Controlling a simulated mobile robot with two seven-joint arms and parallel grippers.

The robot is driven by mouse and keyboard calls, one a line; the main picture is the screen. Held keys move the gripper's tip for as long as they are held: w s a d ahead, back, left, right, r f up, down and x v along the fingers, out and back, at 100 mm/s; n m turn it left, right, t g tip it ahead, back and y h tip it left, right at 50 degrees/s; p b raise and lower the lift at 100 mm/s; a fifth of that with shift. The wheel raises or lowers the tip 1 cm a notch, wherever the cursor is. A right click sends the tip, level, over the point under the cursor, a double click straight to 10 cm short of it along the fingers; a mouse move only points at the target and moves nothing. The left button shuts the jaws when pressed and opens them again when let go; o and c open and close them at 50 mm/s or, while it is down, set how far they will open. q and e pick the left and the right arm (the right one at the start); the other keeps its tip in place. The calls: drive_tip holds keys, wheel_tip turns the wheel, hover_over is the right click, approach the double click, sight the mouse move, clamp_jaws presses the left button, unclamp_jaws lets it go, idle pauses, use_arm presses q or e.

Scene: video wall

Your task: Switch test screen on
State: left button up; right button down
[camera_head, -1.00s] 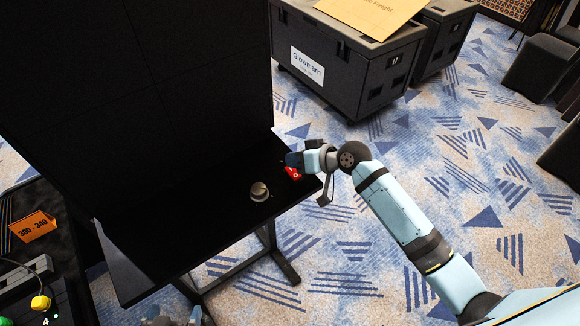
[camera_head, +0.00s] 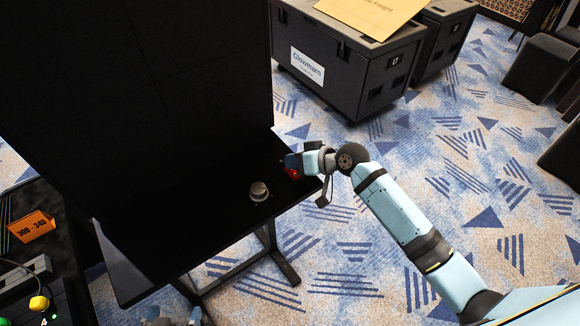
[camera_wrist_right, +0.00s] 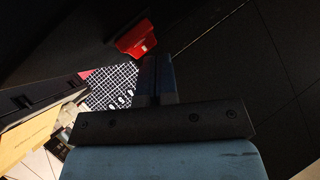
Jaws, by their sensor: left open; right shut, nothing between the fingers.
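The large screen (camera_head: 190,75) is a dark panel standing upright at the back of a black desk, and its face looks black. A small red switch (camera_head: 293,174) sits at the desk's right end, partly covered by my right gripper (camera_head: 290,162). In the right wrist view the red switch (camera_wrist_right: 137,38) lies just beyond the tips of my shut right gripper (camera_wrist_right: 153,62). Nothing shows between those fingers, and I cannot tell whether they touch the switch. My left gripper (camera_head: 170,318) is only partly in view at the bottom edge, open, far from the switch.
A round grey knob (camera_head: 259,191) stands on the black desk (camera_head: 200,225), left of the right gripper. A dark case (camera_head: 345,65) stands on the carpet behind. An orange sign (camera_head: 32,227) and a yellow button (camera_head: 39,303) are at the far left.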

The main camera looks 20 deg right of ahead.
drive_tip(key=shift+f, duration=0.15)
idle(0.4)
drive_tip(key=shift+s+r+p, duration=0.2)
drive_tip(key=shift+r+p, duration=0.55)
drive_tip(key=shift+r, duration=0.05)
drive_tip(key=shift+r, duration=0.1)
drive_tip(key=r+p, duration=0.1)
drive_tip(key=s+r+p, duration=0.1)
drive_tip(key=r+p, duration=0.2)
drive_tip(key=shift+s+d+r+p, duration=0.15)
drive_tip(key=shift+d+r+p, duration=0.1)
drive_tip(key=shift+d+p, duration=0.05)
drive_tip(key=shift+s+r, duration=0.15)
